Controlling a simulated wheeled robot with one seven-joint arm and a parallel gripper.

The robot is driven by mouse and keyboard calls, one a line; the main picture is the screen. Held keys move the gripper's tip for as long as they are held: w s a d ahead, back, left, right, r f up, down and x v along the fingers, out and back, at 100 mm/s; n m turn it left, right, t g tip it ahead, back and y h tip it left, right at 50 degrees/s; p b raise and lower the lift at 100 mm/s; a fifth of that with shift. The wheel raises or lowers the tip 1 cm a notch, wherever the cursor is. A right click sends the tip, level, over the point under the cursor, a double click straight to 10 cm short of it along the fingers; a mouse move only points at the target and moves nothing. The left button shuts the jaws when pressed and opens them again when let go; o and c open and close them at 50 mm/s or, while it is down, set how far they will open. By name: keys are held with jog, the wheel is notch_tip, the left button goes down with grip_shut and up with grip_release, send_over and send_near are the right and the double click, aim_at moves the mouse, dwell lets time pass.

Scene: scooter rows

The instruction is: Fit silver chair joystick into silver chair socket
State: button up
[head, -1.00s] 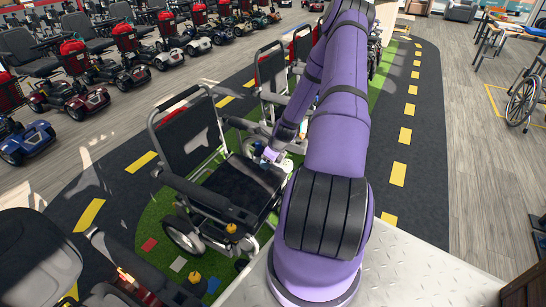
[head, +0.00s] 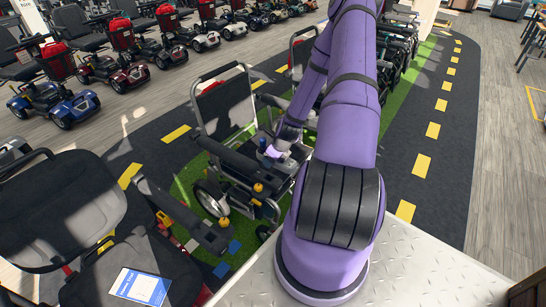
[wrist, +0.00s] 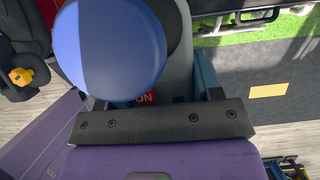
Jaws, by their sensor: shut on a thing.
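My gripper (head: 272,152) is shut on the joystick, which has a round blue knob (wrist: 108,45) and a grey body with a red ON button (wrist: 146,97) in the wrist view. In the head view the joystick (head: 263,144) is small and partly hidden by the gripper. It is held over or in front of the seat area of the silver-framed wheelchair (head: 196,92), which has a black back and seat. I cannot make out the silver chair's socket. An orange-yellow knob (head: 258,188) shows near that chair's near armrest.
A dark chair (head: 60,200) with a blue-and-white card (head: 140,287) on its seat stands near left. Scooters (head: 130,55) line the back left. More chairs (head: 398,45) stand behind my arm. Dark floor with yellow dashes (head: 422,165) lies clear at right.

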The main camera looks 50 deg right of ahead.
jog(key=shift+f, duration=2.45)
jog(key=shift+w, duration=0.1)
jog(key=w+a+r+n+g+y, duration=0.1)
jog(key=w+a+r+n+g, duration=0.25)
jog(key=a+n, duration=0.55)
jog(key=w+a+r+n+g, duration=0.2)
jog(key=w+a+r+n, duration=0.3)
jog(key=a+n, duration=0.4)
jog(key=w+a+r+n+g+y, duration=0.1)
jog(key=w+a+r+n+g, duration=0.25)
jog(key=a+n, duration=0.55)
jog(key=s+d+f+m+t, duration=0.3)
jog(key=s+d+f+m, duration=0.1)
jog(key=d+m, duration=0.5)
jog(key=s+d+f+m+t+h, duration=0.1)
jog(key=s+d+f+m+t, duration=0.2)
jog(key=d+m, duration=0.6)
jog(key=s+d+f+m+t+h, duration=0.1)
jog(key=s+d+f+m+t, duration=0.2)
jog(key=d+m, duration=0.6)
jog(key=shift+s+f, duration=1.1)
jog(key=shift+f, duration=0.05)
